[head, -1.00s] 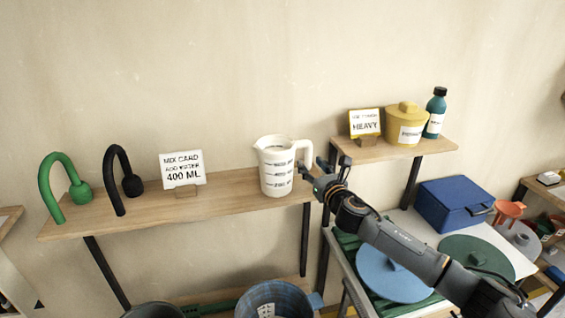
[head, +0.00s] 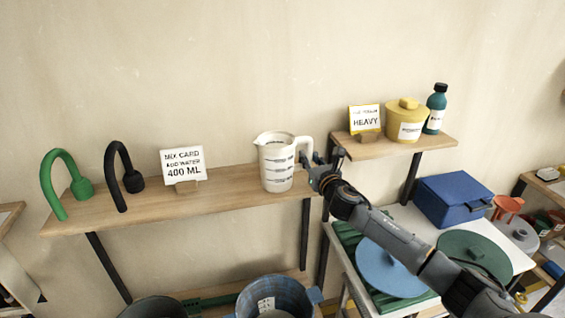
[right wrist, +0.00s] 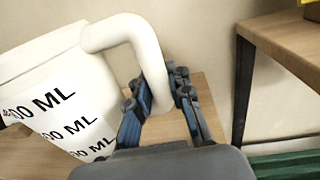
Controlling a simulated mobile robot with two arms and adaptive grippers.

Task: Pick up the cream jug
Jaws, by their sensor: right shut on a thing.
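The cream jug (head: 276,165) stands upright at the right end of the wooden shelf (head: 220,196), with black measuring marks on its side and its handle to the right. My right gripper (head: 312,168) reaches in from the lower right to the handle. In the right wrist view the jug (right wrist: 55,95) fills the left side, and the fingers of my right gripper (right wrist: 160,105) are shut on the lower part of its handle. The jug seems to rest on the shelf. My left gripper is not in view.
Left along the shelf are a mix card (head: 183,164), a black hooked tap (head: 122,175) and a green one (head: 66,185). A higher shelf (head: 400,146) at right holds a sign, a yellow pot (head: 406,122) and a teal bottle (head: 436,110). A blue patterned bucket (head: 268,296) is below.

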